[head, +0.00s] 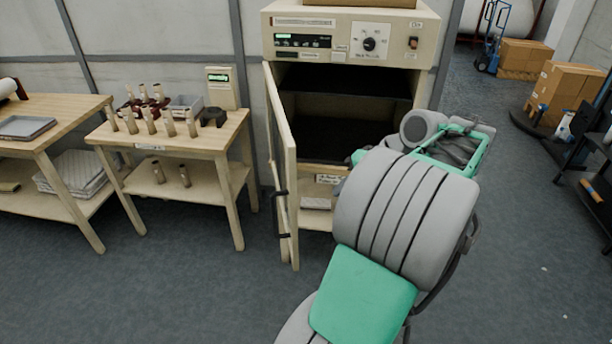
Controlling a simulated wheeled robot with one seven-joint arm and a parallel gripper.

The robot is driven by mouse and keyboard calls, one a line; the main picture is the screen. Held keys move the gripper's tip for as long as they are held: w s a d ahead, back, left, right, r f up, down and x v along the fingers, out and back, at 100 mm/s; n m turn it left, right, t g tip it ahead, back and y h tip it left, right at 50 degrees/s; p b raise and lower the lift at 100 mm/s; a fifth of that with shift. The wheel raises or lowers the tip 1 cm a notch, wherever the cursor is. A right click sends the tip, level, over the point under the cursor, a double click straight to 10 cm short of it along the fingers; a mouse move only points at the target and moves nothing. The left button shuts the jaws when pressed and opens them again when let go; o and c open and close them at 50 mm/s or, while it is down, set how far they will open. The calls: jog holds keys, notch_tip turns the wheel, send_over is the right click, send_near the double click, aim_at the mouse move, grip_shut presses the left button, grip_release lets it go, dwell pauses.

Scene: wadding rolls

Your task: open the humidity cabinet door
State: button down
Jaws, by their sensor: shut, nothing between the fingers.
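The humidity cabinet (428,55) is a cream box with a control panel on top. Its door (284,165) is hinged at the left and stands swung wide open toward me, seen nearly edge-on. A handle with dark mounts (281,215) is low on the door's left-hand face. The dark interior and a shelf (345,82) show through the opening. My grey and green arm reaches up in front of the cabinet's lower right and hides part of the opening. My gripper's fingers are hidden behind the arm, so I cannot see them touching anything.
A small wooden table (200,145) with several brown spools and a meter (221,88) stands left of the door. Another bench (60,110) is farther left. Cardboard boxes (565,88) and a blue hand truck (492,38) are at the back right. Grey floor is clear in front.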

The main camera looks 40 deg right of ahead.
jog(key=w+a+f, duration=0.5)
jog(key=w+f, duration=0.2)
jog(key=shift+w+a+f, duration=0.2)
jog(key=shift+w+f, duration=0.1)
jog(key=shift+f, duration=0.05)
